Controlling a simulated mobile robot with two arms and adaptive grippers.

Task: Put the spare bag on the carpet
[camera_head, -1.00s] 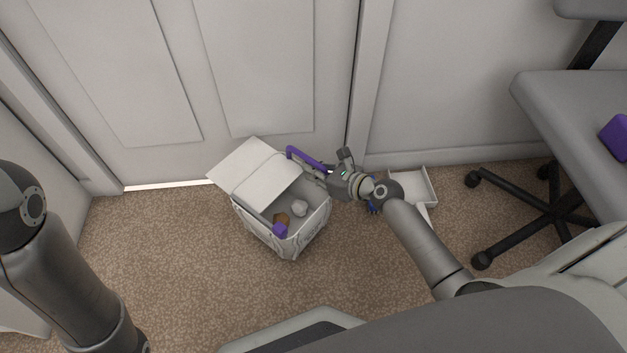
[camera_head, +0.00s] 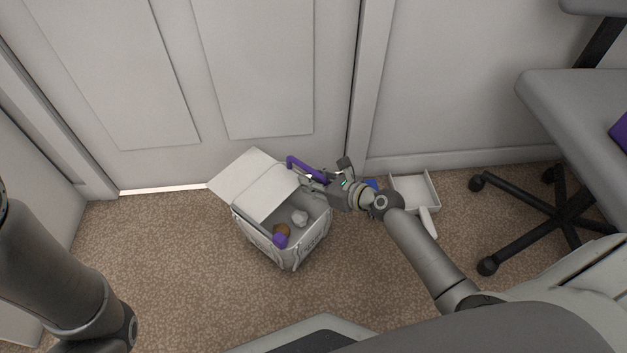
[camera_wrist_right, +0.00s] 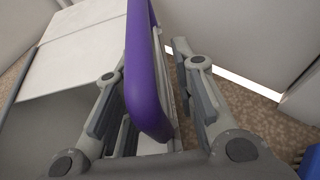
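The bag is a white, box-like carrier (camera_head: 312,240) with its lid (camera_head: 262,184) swung open and a purple handle (camera_head: 301,167). It appears to stand upright on the carpet (camera_head: 170,270) in front of the door. My right gripper (camera_head: 308,183) is at the handle on the bag's far right side. In the right wrist view the purple handle (camera_wrist_right: 148,85) lies between the fingers of this gripper (camera_wrist_right: 150,80). The fingers are apart, with a gap to the right finger. My left arm shows at the left, but its gripper is outside the view.
A crumpled white piece (camera_head: 300,218), a brown item (camera_head: 282,230) and a purple item (camera_head: 280,241) lie in the bag. A swivel chair (camera_head: 575,120) stands at right. Carpet left of the bag is clear.

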